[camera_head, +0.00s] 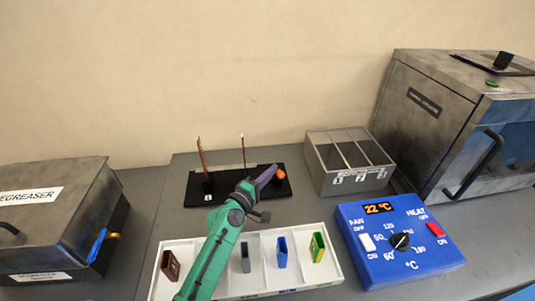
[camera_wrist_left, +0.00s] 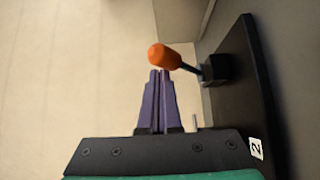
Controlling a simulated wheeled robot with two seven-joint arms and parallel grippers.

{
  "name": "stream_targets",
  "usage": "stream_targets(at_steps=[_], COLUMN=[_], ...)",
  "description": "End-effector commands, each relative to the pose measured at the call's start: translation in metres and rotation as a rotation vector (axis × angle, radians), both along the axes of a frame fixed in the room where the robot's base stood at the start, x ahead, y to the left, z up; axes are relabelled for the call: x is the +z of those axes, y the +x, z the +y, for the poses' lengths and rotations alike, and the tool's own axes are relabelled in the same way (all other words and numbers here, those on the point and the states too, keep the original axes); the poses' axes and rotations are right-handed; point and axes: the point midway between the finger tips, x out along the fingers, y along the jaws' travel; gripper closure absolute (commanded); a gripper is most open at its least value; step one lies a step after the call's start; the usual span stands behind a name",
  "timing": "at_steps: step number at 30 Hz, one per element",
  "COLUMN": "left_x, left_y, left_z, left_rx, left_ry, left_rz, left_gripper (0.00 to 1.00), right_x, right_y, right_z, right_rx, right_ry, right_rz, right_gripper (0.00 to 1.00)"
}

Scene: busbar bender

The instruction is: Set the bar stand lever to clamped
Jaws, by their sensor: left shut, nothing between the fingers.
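The bar stand is a black base (camera_head: 230,181) on the grey table, with thin upright copper-coloured bars (camera_head: 202,156) on it. Its lever has an orange knob (camera_head: 281,174) at the right end of the base. In the left wrist view the orange knob (camera_wrist_left: 163,56) sits on a dark stem that leads to a black block on the base (camera_wrist_left: 240,85). My left gripper (camera_head: 273,171) has purple fingers, shut and empty. In the left wrist view its fingertips (camera_wrist_left: 160,73) are right by the knob; I cannot tell whether they touch. My right gripper is not in view.
A white tray (camera_head: 340,267) with several small coloured blocks lies in front, under my left arm. A grey slotted box (camera_head: 346,180) stands right of the stand. A blue control box (camera_head: 385,265), a metal oven (camera_head: 425,135) and a degreaser box (camera_head: 45,210) stand around.

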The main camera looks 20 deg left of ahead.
Motion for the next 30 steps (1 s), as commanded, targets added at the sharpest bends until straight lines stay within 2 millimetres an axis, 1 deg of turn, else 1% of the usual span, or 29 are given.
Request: stream_targets(at_steps=[9, 24, 27, 29, 30], left_x=[-0.006, -0.007, -0.002, 0.005, 0.012], left_y=[-0.004, -0.005, -0.005, -0.005, -0.005], left_z=[-0.001, -0.002, -0.002, -0.003, -0.003], left_rx=[0.001, 0.001, 0.000, -0.001, 0.000], left_ry=[-0.001, -0.001, -0.001, -0.002, -0.003], left_rz=[-0.002, -0.002, -0.003, -0.003, -0.004], left_gripper=[1.00, 1.00, 1.00, 1.00, 1.00], right_x=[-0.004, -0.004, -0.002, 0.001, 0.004], right_y=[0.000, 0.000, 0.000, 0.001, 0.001], right_z=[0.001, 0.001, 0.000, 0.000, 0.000], right_rx=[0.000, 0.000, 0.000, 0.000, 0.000], right_ry=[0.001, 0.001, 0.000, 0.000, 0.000], right_rz=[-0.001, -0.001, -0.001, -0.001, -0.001], right_gripper=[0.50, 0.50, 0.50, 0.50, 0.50])
